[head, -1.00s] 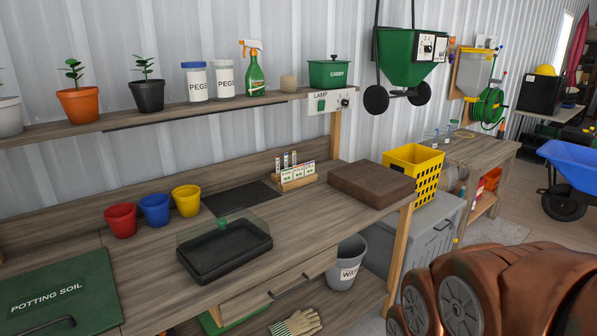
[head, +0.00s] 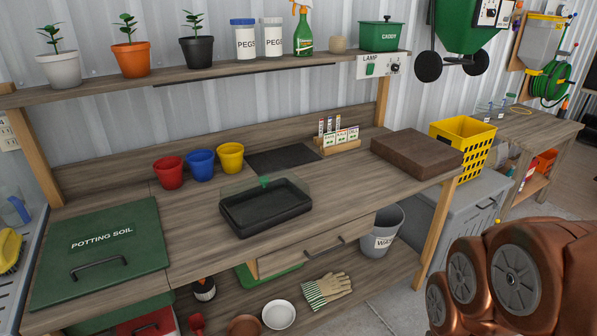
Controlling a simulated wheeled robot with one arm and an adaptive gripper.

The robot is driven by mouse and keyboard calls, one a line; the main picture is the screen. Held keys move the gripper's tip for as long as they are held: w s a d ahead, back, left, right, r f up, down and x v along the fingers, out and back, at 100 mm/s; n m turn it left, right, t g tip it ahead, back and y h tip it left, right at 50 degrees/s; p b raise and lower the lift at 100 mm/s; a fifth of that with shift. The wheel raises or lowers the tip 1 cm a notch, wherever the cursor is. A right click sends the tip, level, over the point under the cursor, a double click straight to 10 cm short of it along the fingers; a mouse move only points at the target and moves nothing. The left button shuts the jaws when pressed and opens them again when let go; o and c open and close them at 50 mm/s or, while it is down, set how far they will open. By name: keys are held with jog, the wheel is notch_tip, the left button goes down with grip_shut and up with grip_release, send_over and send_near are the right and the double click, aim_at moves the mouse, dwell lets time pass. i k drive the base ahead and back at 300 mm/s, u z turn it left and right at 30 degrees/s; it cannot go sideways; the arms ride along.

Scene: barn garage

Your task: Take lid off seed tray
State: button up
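The seed tray (head: 262,218) is a black rectangular tray on the potting bench, near the front edge and right of the potting soil lid. A clear, see-through lid (head: 237,187) with a small green knob (head: 265,181) sits on it. The lid's edges are faint. My copper-coloured arm fills the lower right corner, apart from the tray. My gripper's fingers are not in view.
Red, blue and yellow pots (head: 230,157) stand behind the tray. A seed packet rack (head: 340,138) and a brown block (head: 416,152) are to the right. The green potting soil lid (head: 100,240) is left. Bare bench (head: 185,225) lies beside the tray.

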aim_at(252, 200)
jog(key=z, duration=0.05)
jog(key=k, duration=0.5)
jog(key=u, duration=0.45)
jog(key=i, duration=0.75)
jog(key=u, duration=0.9)
jog(key=i, duration=0.7)
jog(key=u, duration=0.35)
